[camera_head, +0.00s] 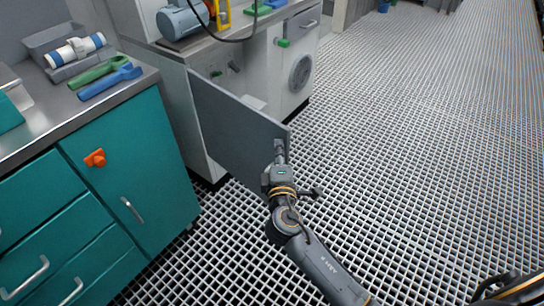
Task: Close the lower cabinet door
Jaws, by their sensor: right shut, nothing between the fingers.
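The lower cabinet door (238,130) is a flat grey panel. It stands swung open from the white cabinet (207,125), sticking out over the grated floor. My right gripper (280,150) is shut and empty, its fingertips at the free edge of the door. It appears to touch the door there, but exact contact is hard to tell. The cabinet's inside is mostly hidden behind the door. My left gripper is not in view.
A teal cabinet (135,170) with an orange latch (95,158) stands at the left. Blue and green wrenches (110,82) lie on its counter. A white unit with a round vent (300,73) stands behind the door. The grated floor (420,130) at right is clear.

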